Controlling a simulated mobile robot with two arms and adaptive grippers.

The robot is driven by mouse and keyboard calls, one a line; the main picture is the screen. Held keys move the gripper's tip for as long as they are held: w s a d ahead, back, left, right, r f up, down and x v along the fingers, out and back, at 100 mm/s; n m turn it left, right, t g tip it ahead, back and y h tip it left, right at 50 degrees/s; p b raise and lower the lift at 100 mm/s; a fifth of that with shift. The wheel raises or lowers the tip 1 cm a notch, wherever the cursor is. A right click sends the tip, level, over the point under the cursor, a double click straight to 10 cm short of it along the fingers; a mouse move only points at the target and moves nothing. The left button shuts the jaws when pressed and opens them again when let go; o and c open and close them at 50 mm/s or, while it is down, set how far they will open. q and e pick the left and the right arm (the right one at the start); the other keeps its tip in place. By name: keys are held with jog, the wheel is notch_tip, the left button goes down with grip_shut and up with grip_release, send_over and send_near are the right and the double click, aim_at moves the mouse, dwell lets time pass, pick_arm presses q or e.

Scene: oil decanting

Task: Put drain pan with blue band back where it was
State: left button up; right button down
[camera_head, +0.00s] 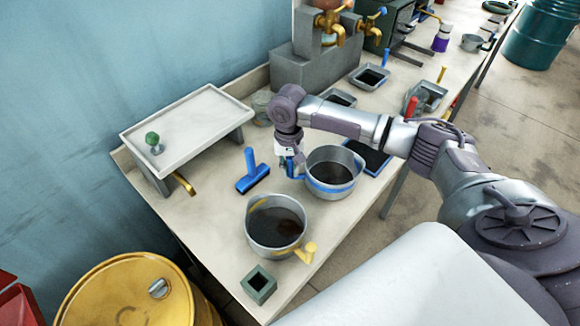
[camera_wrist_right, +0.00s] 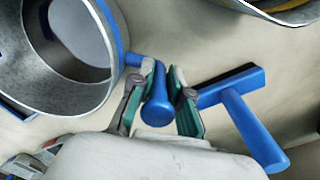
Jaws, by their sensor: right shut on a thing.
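The drain pan with the blue band (camera_head: 333,187) is a grey metal pan with dark liquid in it, right of the middle of the worktop. It looks upright; I cannot tell whether it touches the worktop. In the right wrist view the pan (camera_wrist_right: 118,40) is at the upper left. My right gripper (camera_head: 291,168) is at the pan's left side. In the right wrist view my right gripper (camera_wrist_right: 160,98) has its green-padded fingers shut on the pan's blue handle (camera_wrist_right: 157,110). My left gripper is not in view.
A yellow-marked pan (camera_head: 275,228) with dark liquid stands in front. A blue squeegee (camera_head: 252,174) lies to the left.

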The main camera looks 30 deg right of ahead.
jog(key=shift+f, duration=0.4)
jog(key=c, duration=1.1)
grip_release()
jog(key=shift+f, duration=0.1)
jog(key=shift+r, duration=0.25)
notch_tip(320, 180, up, 12)
jog(key=shift+w+a+f+b, duration=0.1)
jog(key=shift+a+b, duration=0.05)
jog(key=shift+b, duration=0.9)
